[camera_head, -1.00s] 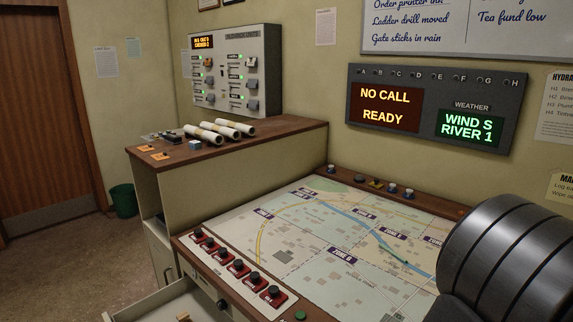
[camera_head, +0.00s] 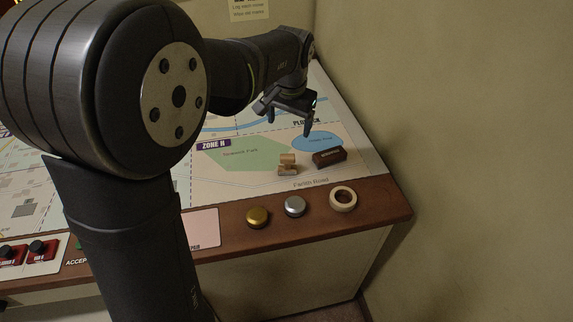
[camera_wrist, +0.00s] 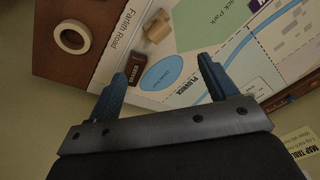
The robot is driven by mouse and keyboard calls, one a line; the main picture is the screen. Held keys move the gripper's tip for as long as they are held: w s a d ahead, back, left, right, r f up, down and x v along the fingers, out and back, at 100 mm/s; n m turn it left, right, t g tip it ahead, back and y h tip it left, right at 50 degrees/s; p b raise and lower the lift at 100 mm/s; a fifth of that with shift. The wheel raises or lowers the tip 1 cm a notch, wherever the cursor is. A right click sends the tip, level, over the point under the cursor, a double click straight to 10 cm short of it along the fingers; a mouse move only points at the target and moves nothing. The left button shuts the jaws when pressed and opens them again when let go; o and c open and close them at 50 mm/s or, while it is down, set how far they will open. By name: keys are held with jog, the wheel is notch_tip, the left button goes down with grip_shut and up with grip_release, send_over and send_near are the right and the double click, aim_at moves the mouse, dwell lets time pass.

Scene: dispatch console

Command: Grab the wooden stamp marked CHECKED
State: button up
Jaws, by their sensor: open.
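A light wooden stamp-like piece (camera_head: 287,168) stands on the map near its front edge. It also shows in the wrist view (camera_wrist: 158,27), at the top. No CHECKED mark can be read on it. A dark brown block (camera_head: 329,158) with small pale lettering, too small to read surely, lies just right of it; it also shows in the wrist view (camera_wrist: 138,64). My gripper (camera_head: 285,119) is open and empty, above and behind both pieces. In the wrist view its fingers (camera_wrist: 160,74) are spread apart, with the printed blue pond between them and the pieces beyond.
A gold disc (camera_head: 257,217), a silver disc (camera_head: 294,206) and a cream tape ring (camera_head: 343,198) sit on the wooden front rim. A plain wall (camera_head: 470,130) rises close on the right. The map (camera_head: 240,186) around the pieces is otherwise clear.

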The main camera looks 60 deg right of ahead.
aim_at(288, 157)
jog(key=d+f+n, duration=0.1)
jog(key=f+n, duration=0.1)
jog(key=f, duration=0.4)
jog(key=w+f+n, duration=0.1)
jog(key=f+n, duration=0.1)
jog(key=f, duration=0.3)
jog(key=w+d+f+n+h, duration=0.1)
jog(key=f, duration=0.5)
jog(key=shift+d+f+n+t, duration=0.3)
jog(key=shift+d+n, duration=0.05)
jog(key=shift+n, duration=0.05)
jog(key=c, duration=1.1)
